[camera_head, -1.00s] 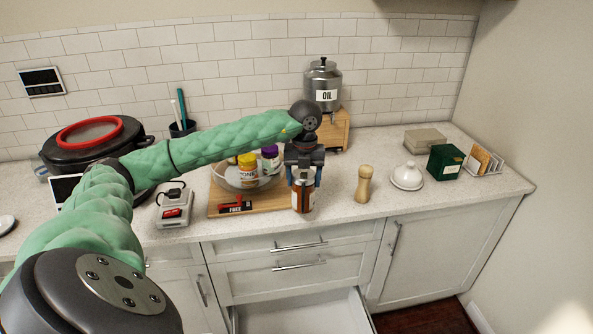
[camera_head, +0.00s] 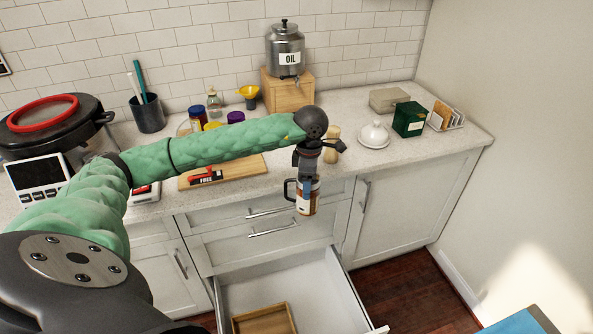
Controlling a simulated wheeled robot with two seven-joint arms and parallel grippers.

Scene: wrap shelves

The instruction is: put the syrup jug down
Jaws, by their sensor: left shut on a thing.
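The syrup jug (camera_head: 307,205) is a small brown jug with a pale label and a dark handle on its left side. My left gripper (camera_head: 308,184) points down and is shut on the jug from above, with its fingers at the jug's upper part. The jug hangs roughly upright, seen against the drawer fronts just below the counter edge. My right gripper is not in view.
The countertop (camera_head: 235,199) holds a wooden board (camera_head: 245,172), the oil dispenser (camera_head: 286,50) on a wooden stand, a white domed dish (camera_head: 374,136) and a green box (camera_head: 409,119). Below, an open drawer (camera_head: 345,305) holds a wooden tray (camera_head: 290,318). A blue surface (camera_head: 515,322) shows at bottom right.

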